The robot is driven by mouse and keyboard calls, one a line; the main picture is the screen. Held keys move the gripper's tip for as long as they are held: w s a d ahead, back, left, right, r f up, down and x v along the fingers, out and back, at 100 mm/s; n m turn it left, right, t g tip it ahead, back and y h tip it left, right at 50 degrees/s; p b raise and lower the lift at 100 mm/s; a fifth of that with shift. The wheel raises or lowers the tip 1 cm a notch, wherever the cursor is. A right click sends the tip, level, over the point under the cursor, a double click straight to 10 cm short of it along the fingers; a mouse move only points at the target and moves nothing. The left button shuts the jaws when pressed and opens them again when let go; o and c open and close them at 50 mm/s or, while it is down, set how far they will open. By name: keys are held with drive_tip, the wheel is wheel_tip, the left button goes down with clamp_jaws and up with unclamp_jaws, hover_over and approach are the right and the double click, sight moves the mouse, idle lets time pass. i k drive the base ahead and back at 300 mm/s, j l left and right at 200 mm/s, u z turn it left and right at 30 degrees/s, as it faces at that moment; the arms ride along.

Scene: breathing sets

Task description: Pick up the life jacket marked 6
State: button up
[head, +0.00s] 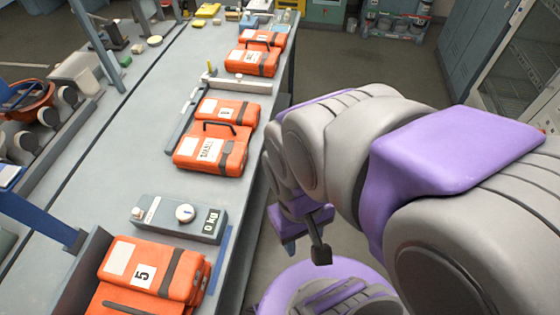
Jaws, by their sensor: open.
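Several folded orange life jackets lie along the grey bench. The nearest one (160,272) has a white label marked 5. The middle one (213,140) has a handle and a small label whose number is too small to read surely, perhaps 6. The far one (255,56) also has a label that I cannot read. My gripper (306,248) hangs beside the bench's right edge, to the right of the middle jacket and apart from it. It is open and empty. Part of it is hidden by my arm.
A grey scale (182,218) reading 0 kg sits between the near and middle jackets. An orange bowl (27,100) and small items lie on the left bench. Floor to the right is mostly hidden by my arm; cabinets stand behind.

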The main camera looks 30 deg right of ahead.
sight(257, 52)
drive_tip(key=i+l, duration=0.2)
drive_tip(key=l, duration=0.15)
drive_tip(key=i+l+u, duration=0.15)
drive_tip(key=i+l, duration=0.25)
drive_tip(key=l, duration=0.3)
drive_tip(key=i+l+u, duration=0.15)
drive_tip(key=l, duration=0.25)
drive_tip(key=i+l, duration=0.25)
drive_tip(key=l, duration=0.15)
drive_tip(key=i+l+u, duration=0.15)
drive_tip(key=l, duration=0.25)
drive_tip(key=i+l, duration=0.2)
drive_tip(key=l, duration=0.2)
drive_tip(key=i+l+u, duration=0.15)
drive_tip(key=l, duration=0.25)
